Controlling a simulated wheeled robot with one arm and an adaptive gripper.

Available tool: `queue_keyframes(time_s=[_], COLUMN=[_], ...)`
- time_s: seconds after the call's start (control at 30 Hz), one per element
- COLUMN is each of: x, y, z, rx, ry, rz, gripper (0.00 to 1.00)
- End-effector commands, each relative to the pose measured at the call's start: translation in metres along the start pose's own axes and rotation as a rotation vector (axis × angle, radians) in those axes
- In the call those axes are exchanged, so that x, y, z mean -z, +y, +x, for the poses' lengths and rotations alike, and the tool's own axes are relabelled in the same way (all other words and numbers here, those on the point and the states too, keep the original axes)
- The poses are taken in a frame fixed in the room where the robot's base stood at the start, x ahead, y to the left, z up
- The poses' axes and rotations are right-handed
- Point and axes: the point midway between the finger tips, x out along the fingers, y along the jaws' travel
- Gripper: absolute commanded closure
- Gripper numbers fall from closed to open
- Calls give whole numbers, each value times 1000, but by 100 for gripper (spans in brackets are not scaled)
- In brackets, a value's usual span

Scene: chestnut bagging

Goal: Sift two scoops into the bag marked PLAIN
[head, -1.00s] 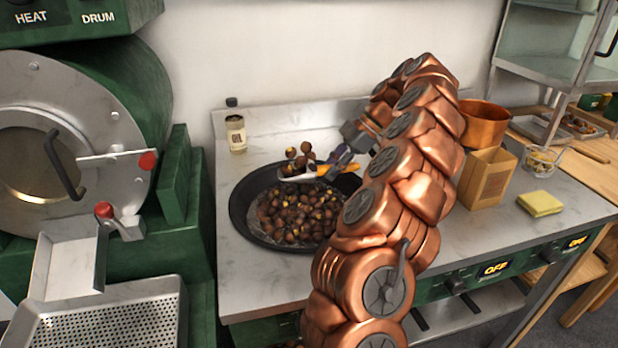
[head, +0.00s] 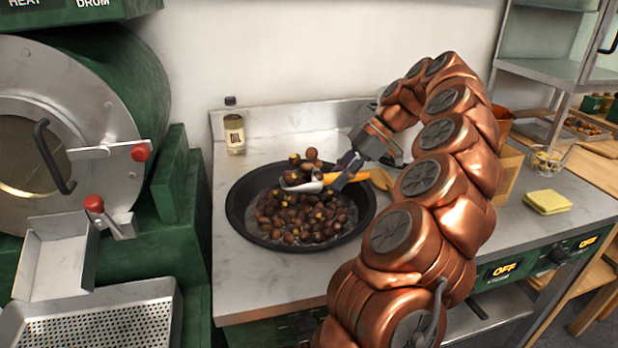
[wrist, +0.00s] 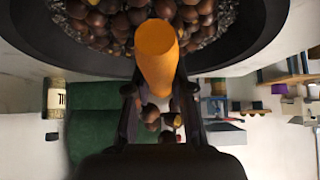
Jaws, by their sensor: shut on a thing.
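My gripper (head: 347,174) is shut on the orange handle (wrist: 156,58) of a metal scoop (head: 304,185). The scoop is over the far part of a black pan (head: 236,210), with several chestnuts on and around its bowl; I cannot tell whether it touches the heap. The pan holds a heap of brown chestnuts (head: 305,220), some showing yellow. In the wrist view the handle hides the scoop's bowl, and the pan's rim (wrist: 60,50) curves across the top. A brown paper bag (head: 509,172) stands right of my arm, mostly hidden; no marking is readable.
A green roaster (head: 120,80) and a perforated metal tray (head: 95,325) stand at the left. A small jar (head: 234,135) is behind the pan.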

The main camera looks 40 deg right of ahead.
Motion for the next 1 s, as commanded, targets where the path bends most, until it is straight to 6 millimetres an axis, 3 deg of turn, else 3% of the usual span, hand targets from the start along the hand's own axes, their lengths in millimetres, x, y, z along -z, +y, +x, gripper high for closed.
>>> queue_keyframes(time_s=[0.5, 1.0], x=[2, -2], y=[46, 41], z=[-3, 2], rx=[0, -1], ry=[-1, 2], rz=[1, -2], gripper=[100, 100])
